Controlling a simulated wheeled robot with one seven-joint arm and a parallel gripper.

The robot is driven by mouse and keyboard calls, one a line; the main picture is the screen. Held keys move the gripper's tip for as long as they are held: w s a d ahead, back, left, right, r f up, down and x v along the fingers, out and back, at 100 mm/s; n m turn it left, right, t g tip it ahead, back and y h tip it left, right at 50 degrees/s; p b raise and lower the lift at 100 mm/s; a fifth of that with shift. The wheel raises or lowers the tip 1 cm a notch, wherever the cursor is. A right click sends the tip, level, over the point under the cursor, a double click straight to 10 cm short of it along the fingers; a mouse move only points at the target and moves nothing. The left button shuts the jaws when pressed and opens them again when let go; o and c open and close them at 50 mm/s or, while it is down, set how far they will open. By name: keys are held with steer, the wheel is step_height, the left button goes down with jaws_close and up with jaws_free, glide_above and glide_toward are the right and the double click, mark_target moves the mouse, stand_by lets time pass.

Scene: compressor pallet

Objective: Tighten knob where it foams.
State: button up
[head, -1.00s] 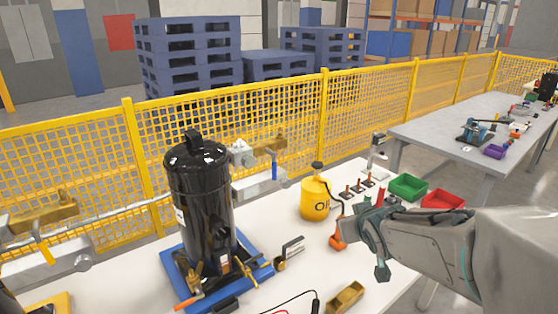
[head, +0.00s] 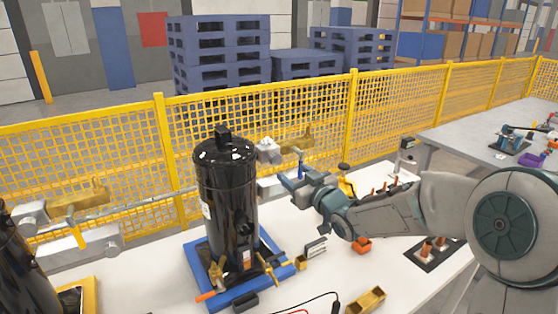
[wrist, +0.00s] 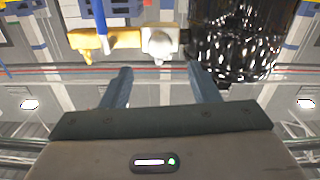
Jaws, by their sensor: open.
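The black compressor (head: 226,205) stands upright on a blue pallet (head: 215,303), with brass fittings (head: 217,270) at its foot. Behind it, a pipe assembly carries a brass part (head: 299,142), a blue handle (head: 299,166) and a whitish lumpy patch (head: 267,145) that may be foam. In the wrist view, a whitish lump (wrist: 160,45) sits between the brass part (wrist: 92,42) and the black shiny compressor (wrist: 235,40). My gripper (head: 292,188) is open and empty, right of the compressor near the blue handle. In the wrist view, its fingers (wrist: 160,78) are apart, short of the lump.
A second pipe assembly (head: 85,197) and another black cylinder (head: 18,265) are at the left. A yellow mesh fence (head: 400,110) runs behind the white table (head: 150,275). An orange piece (head: 362,245) and a brass block (head: 366,301) lie on the table.

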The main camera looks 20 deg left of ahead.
mark_target(277, 160)
steer(key=p+x, duration=0.1)
steer(key=x, duration=0.8)
steer(key=shift+p, duration=0.4)
steer(key=c, duration=1)
